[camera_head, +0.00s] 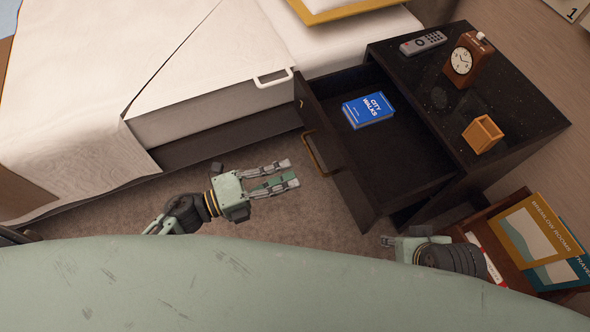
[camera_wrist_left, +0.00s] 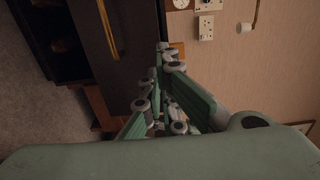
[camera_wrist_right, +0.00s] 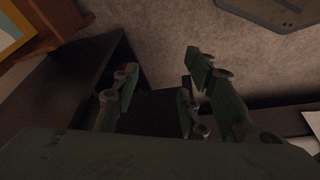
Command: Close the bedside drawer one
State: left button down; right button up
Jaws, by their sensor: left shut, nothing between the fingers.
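The bedside drawer (camera_head: 385,165) is pulled well out of the dark bedside cabinet (camera_head: 520,125). A blue book (camera_head: 367,110) titled "City Walks" lies inside it. The drawer front carries a brass handle (camera_head: 315,154), and a brass handle (camera_wrist_left: 106,28) also shows in the left wrist view. My left gripper (camera_head: 287,173) is shut and empty, over the carpet to the left of the drawer front and apart from it. My right gripper (camera_head: 386,241) is low near the drawer's front corner, partly hidden by my body; in the right wrist view its fingers (camera_wrist_right: 160,90) stand apart and empty.
A remote (camera_head: 423,43), a clock (camera_head: 466,60) and a small wooden holder (camera_head: 482,134) stand on the cabinet top. A bed (camera_head: 190,60) with a white rail (camera_head: 273,78) is at the left. A wooden rack with books (camera_head: 540,240) is at the lower right. Carpet is clear before the drawer.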

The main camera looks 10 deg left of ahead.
aim_at(342, 155)
pick_arm(q)
jog(key=x, duration=1.1)
jog(key=shift+b, duration=0.35)
jog(key=shift+w+d, duration=0.3)
jog(key=shift+d, duration=0.1)
pick_arm(e)
jog(key=shift+v, duration=1.1)
